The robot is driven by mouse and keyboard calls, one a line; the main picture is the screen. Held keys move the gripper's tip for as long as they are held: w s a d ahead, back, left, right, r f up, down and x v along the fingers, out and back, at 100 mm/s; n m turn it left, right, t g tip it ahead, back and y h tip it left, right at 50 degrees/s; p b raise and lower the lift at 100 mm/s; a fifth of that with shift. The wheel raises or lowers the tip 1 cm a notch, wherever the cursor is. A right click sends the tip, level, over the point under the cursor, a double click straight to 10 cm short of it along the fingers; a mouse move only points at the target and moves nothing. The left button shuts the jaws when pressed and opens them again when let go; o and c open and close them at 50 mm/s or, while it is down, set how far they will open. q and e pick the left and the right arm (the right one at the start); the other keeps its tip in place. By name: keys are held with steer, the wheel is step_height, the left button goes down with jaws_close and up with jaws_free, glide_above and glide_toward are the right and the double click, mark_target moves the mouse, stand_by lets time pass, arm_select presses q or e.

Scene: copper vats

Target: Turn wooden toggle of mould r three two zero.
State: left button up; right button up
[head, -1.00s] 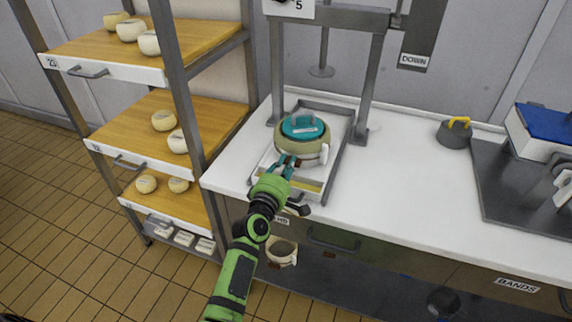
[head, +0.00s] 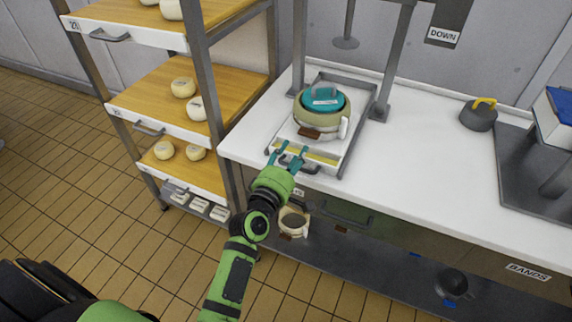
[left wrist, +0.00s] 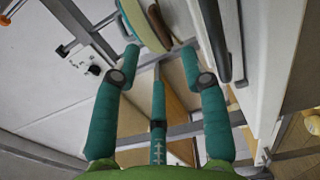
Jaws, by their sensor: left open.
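The mould (head: 338,122) is a round beige pot with a teal lid (head: 323,98). It stands on a tray under a press frame on the white counter. A brown wooden toggle (head: 309,133) lies roughly level across its front, low on the wall. I cannot read a number on the mould. My left gripper (head: 288,151) is open and empty, apart from the mould, just in front of and below the toggle. In the left wrist view, its teal fingers are spread, with a brown piece that looks like the toggle (left wrist: 159,24) beyond them. My right gripper is not in view.
The metal tray (head: 352,148) surrounds the mould, with press posts (head: 392,65) behind. A shelf rack (head: 207,75) with pale cheeses stands close at left. Another pot (head: 294,222) sits below the counter. A dark weight with a yellow handle (head: 479,113) stands right; the counter between is clear.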

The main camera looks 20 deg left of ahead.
arm_select(q)
steer(key=shift+s, duration=2.25)
steer(key=s+d+f+m+g, duration=0.1)
steer(key=s+f+m+g, duration=0.3)
steer(key=f, duration=0.7)
steer(key=s+d+f+m+g+h, duration=0.1)
steer(key=s+d+f+m+g, duration=0.3)
steer(key=f, duration=0.8)
steer(key=s+a+f+m+g, duration=0.1)
steer(key=s+f+m, duration=0.2)
steer(key=s+f, duration=0.55)
steer(key=s+a+f+m+g, duration=0.2)
steer(key=s+f, duration=0.4)
steer(key=s, duration=0.3)
steer(key=s+a+f+m+g+y, duration=0.1)
steer(key=s+a+f+m+g, duration=0.1)
steer(key=s+f, duration=0.4)
steer(key=s+a+f+m+g, duration=0.2)
steer(key=s+f+m+g, duration=0.2)
steer(key=s, duration=0.8)
step_height(320, 180, down, 3)
steer(key=shift+a+r+m+y, duration=0.15)
steer(key=shift+a+m+y, duration=0.2)
steer(key=shift+m, duration=0.35)
